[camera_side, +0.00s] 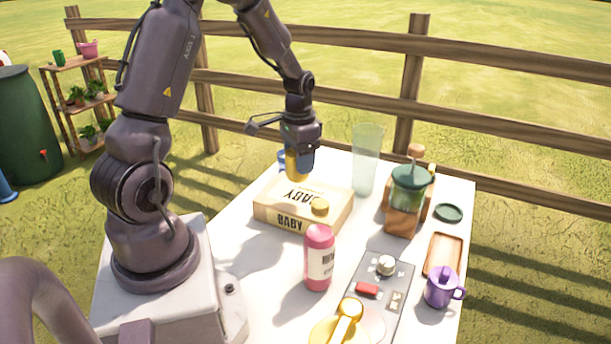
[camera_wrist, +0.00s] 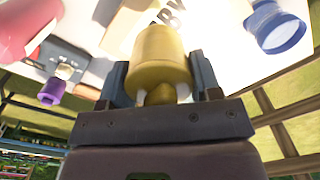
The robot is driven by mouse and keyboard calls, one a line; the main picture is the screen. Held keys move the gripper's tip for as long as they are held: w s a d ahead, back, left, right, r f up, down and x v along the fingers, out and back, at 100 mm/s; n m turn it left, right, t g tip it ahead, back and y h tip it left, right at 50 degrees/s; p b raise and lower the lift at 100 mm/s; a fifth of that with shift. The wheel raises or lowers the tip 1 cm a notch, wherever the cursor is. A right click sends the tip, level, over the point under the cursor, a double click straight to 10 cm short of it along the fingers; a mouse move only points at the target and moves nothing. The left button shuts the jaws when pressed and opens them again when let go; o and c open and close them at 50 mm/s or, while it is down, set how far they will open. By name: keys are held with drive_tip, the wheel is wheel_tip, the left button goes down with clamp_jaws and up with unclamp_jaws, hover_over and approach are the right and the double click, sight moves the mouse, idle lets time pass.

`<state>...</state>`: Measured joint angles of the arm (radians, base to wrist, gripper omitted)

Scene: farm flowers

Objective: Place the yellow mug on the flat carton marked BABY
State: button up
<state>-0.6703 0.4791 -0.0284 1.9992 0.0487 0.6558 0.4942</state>
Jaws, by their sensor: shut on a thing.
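The yellow mug (camera_side: 297,168) is in my gripper (camera_side: 299,152), over the back part of the flat carton marked BABY (camera_side: 270,214). In the wrist view the yellow mug (camera_wrist: 163,55) sits between the two fingers of my gripper (camera_wrist: 161,82), which is shut on it. Part of the carton's lettering shows beyond the mug in that view. I cannot tell whether the mug's underside touches the carton.
A blue mug (camera_side: 283,156) stands close behind the carton, partly hidden by my gripper. A tall clear glass (camera_side: 366,160) stands to the right. A pink bottle (camera_side: 319,258) stands in front.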

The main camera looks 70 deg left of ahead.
drive_tip(key=shift+w+a+f, duration=0.35)
drive_tip(key=shift+w+f, duration=0.1)
drive_tip(key=shift+f, duration=0.15)
drive_tip(key=shift+w+a+f, duration=0.3)
drive_tip(key=shift+w+f, duration=0.1)
drive_tip(key=shift+f, duration=0.2)
drive_tip(key=shift+w+a+f, duration=0.1)
drive_tip(key=shift+f, duration=0.85)
drive_tip(key=shift+w+a+f, duration=0.1)
drive_tip(key=shift+f, duration=0.8)
drive_tip(key=shift+f, duration=0.1)
drive_tip(key=o, duration=1.2)
